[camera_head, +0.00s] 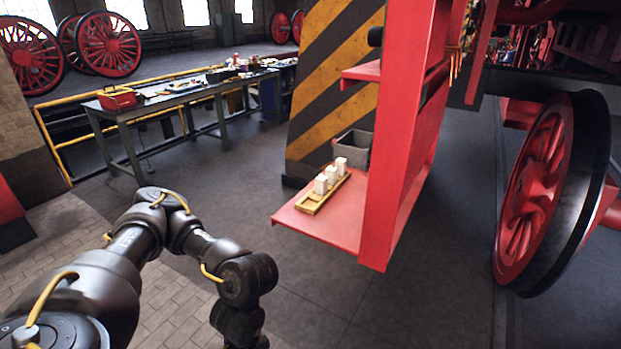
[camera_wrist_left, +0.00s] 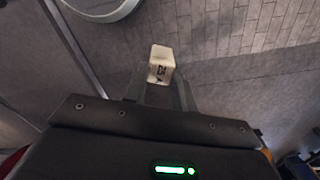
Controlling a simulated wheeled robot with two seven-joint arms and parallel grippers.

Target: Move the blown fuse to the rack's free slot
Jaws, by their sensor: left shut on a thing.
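My left gripper (camera_wrist_left: 162,84) is shut on a white block-shaped fuse (camera_wrist_left: 161,63) with dark lettering that looks like "25". The fuse sticks out beyond the fingertips above the floor. Whether it is blown cannot be told. In the head view my left arm comes in from the lower left, but its gripper is below the picture. A yellow rack (camera_head: 312,205) lies on the red shelf, holding white fuses (camera_head: 331,176) in a row. Its near end looks bare. My right gripper is not in view.
The red shelf (camera_head: 300,219) joins a tall red upright (camera_head: 395,140) on its right. A grey bin (camera_head: 352,150) stands behind the rack. A striped pillar (camera_head: 325,75) is behind it. A cluttered workbench (camera_head: 150,104) stands farther left. A pale round rim (camera_wrist_left: 108,15) shows in the wrist view.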

